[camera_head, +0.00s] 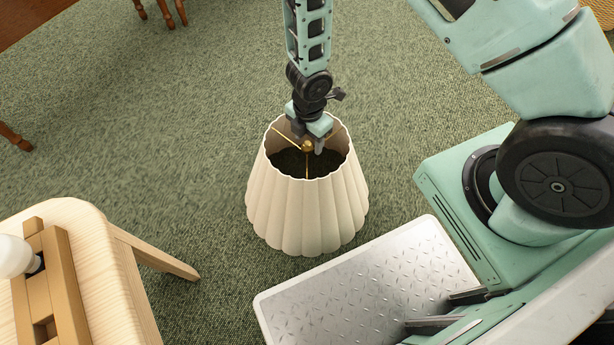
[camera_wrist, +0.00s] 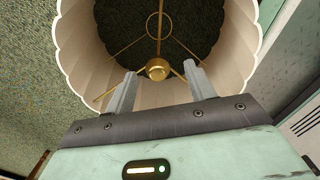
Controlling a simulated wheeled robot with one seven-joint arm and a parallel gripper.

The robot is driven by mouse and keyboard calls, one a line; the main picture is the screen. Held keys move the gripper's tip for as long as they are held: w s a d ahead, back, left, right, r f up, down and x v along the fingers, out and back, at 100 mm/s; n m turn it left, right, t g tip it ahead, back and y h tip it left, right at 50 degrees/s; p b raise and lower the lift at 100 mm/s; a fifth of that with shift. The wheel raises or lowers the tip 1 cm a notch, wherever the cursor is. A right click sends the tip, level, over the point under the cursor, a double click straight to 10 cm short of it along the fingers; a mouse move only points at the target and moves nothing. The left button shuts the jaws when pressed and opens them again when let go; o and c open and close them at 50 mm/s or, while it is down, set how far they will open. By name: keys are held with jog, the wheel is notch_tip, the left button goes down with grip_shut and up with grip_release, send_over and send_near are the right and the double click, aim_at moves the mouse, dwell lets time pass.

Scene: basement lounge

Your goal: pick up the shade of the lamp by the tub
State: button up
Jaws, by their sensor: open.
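The cream, pleated lampshade (camera_head: 305,215) stands upright on the green carpet, its scalloped open top facing up. It also fills the upper part of the wrist view (camera_wrist: 84,55). Thin brass spokes cross its opening to a round brass knob (camera_wrist: 158,69) in the middle. My gripper (camera_head: 312,147) is at the shade's top opening, pointing down. Its fingers are open, with a tip on either side of the knob in the wrist view (camera_wrist: 159,76). Whether they touch it I cannot tell. No lamp base or tub shows.
A pale wooden table (camera_head: 85,235) at lower left holds a brown wooden piece (camera_head: 52,285) and a white rounded object (camera_head: 14,257). Dark wooden furniture legs (camera_head: 14,137) stand at upper left. Open carpet lies left of and behind the shade; my base is close at right.

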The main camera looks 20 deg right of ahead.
aim_at(307, 143)
jog(key=f+b, duration=0.1)
jog(key=f, duration=0.1)
jog(key=f+b, duration=0.2)
jog(key=shift+w+a+f, duration=0.1)
jog(key=shift+w+f, duration=0.1)
jog(key=shift+f, duration=0.2)
jog(key=shift+r, duration=0.1)
jog(key=shift+c, duration=0.2)
grip_shut()
notch_tip(307, 143, up, 10)
jog(key=p, duration=0.7)
jog(key=shift+p, duration=0.3)
